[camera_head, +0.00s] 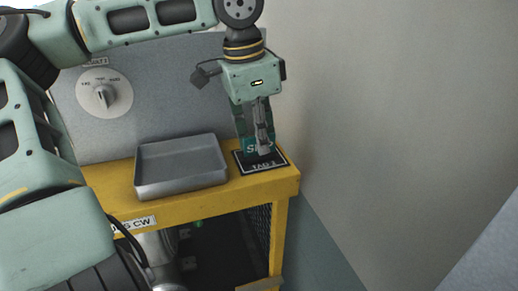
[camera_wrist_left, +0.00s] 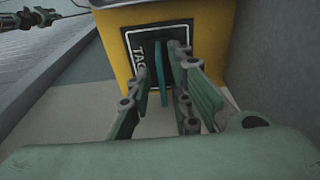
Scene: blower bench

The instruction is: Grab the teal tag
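The teal tag (camera_head: 241,116) stands upright on a black pad marked TAG-2 (camera_head: 278,161), at the right end of the yellow bench. My left gripper (camera_head: 263,150) points down over the pad and hides part of the tag. In the left wrist view the tag (camera_wrist_left: 162,72) is a thin teal edge between the two fingers of my left gripper (camera_wrist_left: 160,78). The fingers are apart. A gap shows on the tag's left side; the right finger looks closer, and contact is unclear. A dark jointed part (camera_wrist_left: 45,17) at top left may be my right gripper; its state is unclear.
A grey metal tray (camera_head: 180,165) sits on the yellow bench (camera_head: 205,200), left of the pad. A grey panel with a round selector knob (camera_head: 105,94) rises behind. A plain wall (camera_head: 400,110) stands close to the bench's right end.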

